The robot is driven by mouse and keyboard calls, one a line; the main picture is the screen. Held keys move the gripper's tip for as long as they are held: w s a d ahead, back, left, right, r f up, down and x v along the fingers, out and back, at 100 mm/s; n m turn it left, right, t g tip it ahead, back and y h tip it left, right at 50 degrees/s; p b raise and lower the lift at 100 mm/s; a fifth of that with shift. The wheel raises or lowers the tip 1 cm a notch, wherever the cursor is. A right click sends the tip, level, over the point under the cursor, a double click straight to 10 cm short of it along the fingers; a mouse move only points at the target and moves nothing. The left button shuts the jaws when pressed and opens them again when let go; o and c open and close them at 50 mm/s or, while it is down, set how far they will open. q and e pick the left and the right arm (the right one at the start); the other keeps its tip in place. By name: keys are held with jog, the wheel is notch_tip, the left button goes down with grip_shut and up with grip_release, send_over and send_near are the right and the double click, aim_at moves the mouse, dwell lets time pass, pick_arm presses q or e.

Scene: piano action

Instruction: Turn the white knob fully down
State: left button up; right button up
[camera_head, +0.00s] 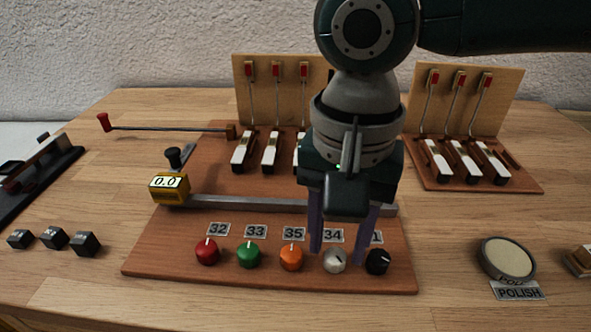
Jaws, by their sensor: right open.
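The white knob (335,261) sits in the front row of the wooden board (180,252), between the orange knob (291,257) and the black knob (377,262). My right gripper (337,252) points down over the white knob. Its two purple fingers are apart, one to the left of the knob and one to its right. I cannot tell whether they touch it. My left gripper is not in view.
A green knob (249,254) and a red knob (207,251) are further left. A yellow readout (169,188) showing 0.0 stands on the grey rail. A polish tin (507,259) is at right; dark cubes (54,238) are at left. Upright key models stand behind.

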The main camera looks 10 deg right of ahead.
jog(key=shift+f, duration=0.8)
grip_shut()
